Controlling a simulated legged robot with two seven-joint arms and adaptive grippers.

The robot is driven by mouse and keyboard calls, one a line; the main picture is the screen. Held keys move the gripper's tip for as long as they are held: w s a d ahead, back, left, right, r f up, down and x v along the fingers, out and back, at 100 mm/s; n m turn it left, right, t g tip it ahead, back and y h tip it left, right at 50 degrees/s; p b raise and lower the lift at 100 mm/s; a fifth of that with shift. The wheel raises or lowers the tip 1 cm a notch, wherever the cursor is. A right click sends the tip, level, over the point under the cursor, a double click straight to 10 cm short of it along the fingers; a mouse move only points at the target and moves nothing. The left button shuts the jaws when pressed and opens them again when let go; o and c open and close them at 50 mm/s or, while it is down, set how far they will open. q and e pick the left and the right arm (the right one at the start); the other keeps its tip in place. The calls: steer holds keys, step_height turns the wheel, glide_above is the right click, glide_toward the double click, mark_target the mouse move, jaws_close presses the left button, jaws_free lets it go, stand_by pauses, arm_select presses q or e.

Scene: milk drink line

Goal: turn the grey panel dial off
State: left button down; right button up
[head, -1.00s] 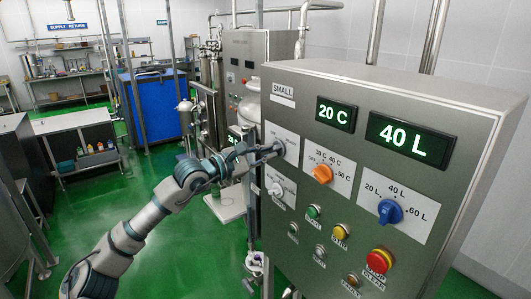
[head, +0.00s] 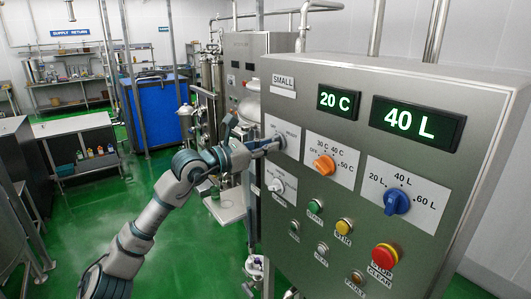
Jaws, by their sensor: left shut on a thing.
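The steel control panel (head: 345,215) fills the right side of the head view. My left gripper (head: 270,145) reaches its upper left white plate (head: 289,150) and is shut on the dial there. The fingers hide most of that dial, so its colour and pointer position cannot be read. A second pale dial (head: 277,185) sits just below on its own plate, apart from the gripper. My right gripper is not in view.
An orange dial (head: 324,165) and a blue dial (head: 396,201) sit to the right, under displays reading 20 C (head: 339,100) and 40 L (head: 416,123). Several push buttons and a red stop button (head: 385,256) are below. Steel equipment stands behind my arm.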

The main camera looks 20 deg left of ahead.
arm_select(q)
steer(key=n, duration=0.3)
steer(key=n+b, duration=0.1)
steer(key=n, duration=0.3)
steer(key=n+b, duration=0.1)
steer(key=n, duration=0.3)
steer(key=shift+a+r, duration=0.1)
steer(key=shift+r, duration=0.2)
stand_by(0.4)
steer(key=c, duration=1.2)
jaws_free()
steer(key=shift+f, duration=0.1)
steer(key=shift+w+f, duration=0.1)
steer(key=shift+f, duration=0.05)
steer(key=v, duration=1.2)
steer(key=shift+w+a+f, duration=0.1)
steer(key=shift+a, duration=0.1)
